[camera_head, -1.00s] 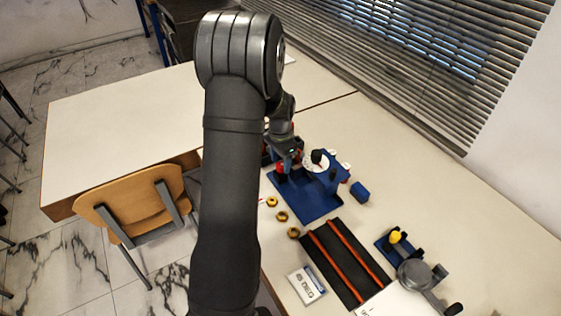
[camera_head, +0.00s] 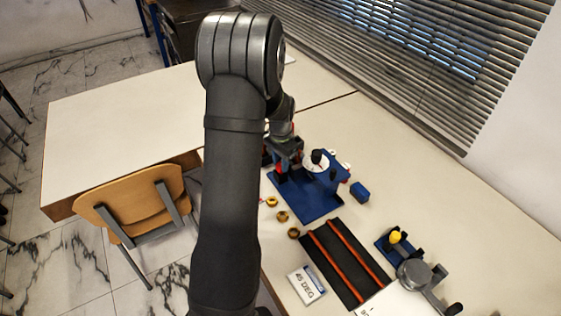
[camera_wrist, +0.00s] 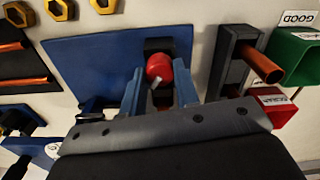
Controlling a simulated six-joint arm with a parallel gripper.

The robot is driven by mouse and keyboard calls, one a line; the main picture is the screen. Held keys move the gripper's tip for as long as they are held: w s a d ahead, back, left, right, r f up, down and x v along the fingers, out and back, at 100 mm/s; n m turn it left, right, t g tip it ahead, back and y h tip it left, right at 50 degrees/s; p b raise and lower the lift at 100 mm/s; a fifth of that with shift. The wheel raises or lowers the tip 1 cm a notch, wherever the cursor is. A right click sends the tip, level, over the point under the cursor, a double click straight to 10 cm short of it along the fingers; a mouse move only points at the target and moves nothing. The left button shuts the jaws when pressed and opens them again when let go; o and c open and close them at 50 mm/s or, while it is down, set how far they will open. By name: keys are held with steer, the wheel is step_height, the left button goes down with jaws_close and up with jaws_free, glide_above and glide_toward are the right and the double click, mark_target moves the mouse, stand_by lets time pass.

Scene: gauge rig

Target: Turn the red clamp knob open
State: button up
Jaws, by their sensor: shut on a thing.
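The red clamp knob (camera_wrist: 159,68) shows in the wrist view between the two blue fingers of my gripper (camera_wrist: 160,82). My gripper is shut on the knob. The knob belongs to the blue gauge rig, whose flat base plate (camera_wrist: 95,62) spreads to the left in the wrist view. In the head view the rig's blue base (camera_head: 306,205) lies on the table, with a blue upright and a white round dial (camera_head: 317,163). My gripper (camera_head: 281,170) is at the rig's left side there, and the knob is mostly hidden by it.
Several brass nuts (camera_head: 282,216) lie in front of the rig. A black tray with orange rods (camera_head: 347,250) and a "45 DEG" card (camera_head: 306,285) are nearer. A green bin (camera_wrist: 297,62) and a red bin (camera_wrist: 274,104) stand right of the gripper in the wrist view.

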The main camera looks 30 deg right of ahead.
steer(key=n, duration=0.6)
steer(key=shift+n, duration=0.4)
steer(key=shift+r, duration=0.1)
stand_by(0.3)
steer(key=o, duration=1)
steer(key=shift+c, duration=0.2)
steer(key=m, duration=0.2)
steer(key=shift+m, duration=0.4)
steer(key=m, duration=0.4)
steer(key=shift+m, duration=0.4)
step_height(320, 180, up, 17)
steer(key=shift+r, duration=0.15)
